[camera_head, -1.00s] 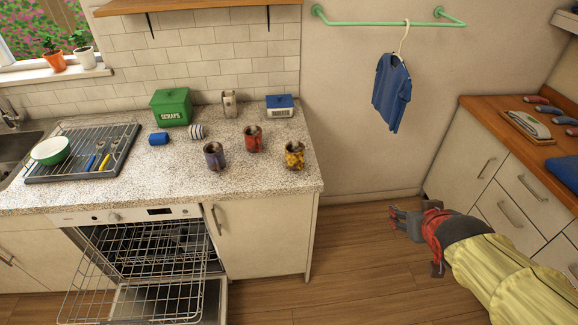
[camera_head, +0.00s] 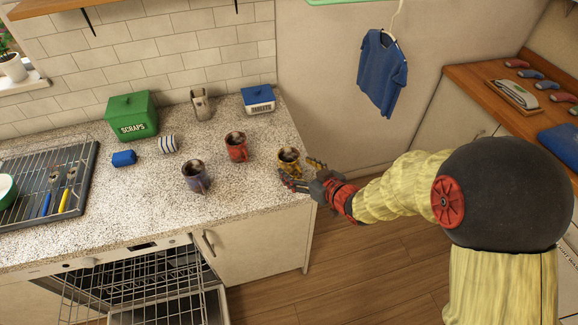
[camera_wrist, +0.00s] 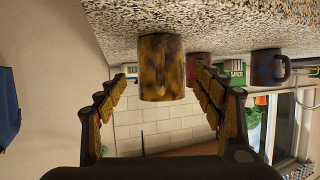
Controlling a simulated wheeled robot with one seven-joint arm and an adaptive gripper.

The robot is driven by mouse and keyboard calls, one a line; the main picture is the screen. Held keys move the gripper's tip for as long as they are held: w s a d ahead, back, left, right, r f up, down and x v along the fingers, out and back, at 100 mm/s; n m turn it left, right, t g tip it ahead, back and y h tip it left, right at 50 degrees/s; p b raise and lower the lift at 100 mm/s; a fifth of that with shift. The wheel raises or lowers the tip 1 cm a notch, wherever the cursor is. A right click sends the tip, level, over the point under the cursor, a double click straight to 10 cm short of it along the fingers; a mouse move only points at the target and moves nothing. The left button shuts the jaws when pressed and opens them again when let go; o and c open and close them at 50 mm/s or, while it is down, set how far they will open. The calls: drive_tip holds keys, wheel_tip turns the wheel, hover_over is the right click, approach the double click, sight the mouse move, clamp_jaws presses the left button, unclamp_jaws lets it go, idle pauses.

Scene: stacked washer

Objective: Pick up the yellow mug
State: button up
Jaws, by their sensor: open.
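The yellow mug (camera_head: 288,160), mottled with dark patches, stands upright on the speckled counter near its right edge. My gripper (camera_head: 305,174) is open beside it, reaching in from the right, with its fingers near the mug's near and right sides. In the wrist view, which is upside down, the yellow mug (camera_wrist: 162,68) lies ahead between the two spread fingers of my gripper (camera_wrist: 157,95). Its handle faces the camera. I cannot tell whether a finger touches it.
A red mug (camera_head: 236,147) and a purple mug (camera_head: 195,177) stand to the left on the counter (camera_head: 240,205). Behind are a blue-lidded box (camera_head: 258,100) and a green scraps bin (camera_head: 131,117). The dishwasher (camera_head: 140,285) below is open with its rack out.

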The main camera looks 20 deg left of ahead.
sight(294, 166)
drive_tip(key=b+x, duration=0.1)
drive_tip(key=x, duration=0.3)
drive_tip(key=shift+w+a, duration=0.25)
drive_tip(key=shift+a, duration=0.05)
drive_tip(key=shift+r, duration=0.1)
drive_tip(key=shift+c, duration=0.6)
drive_tip(key=c, duration=1.4)
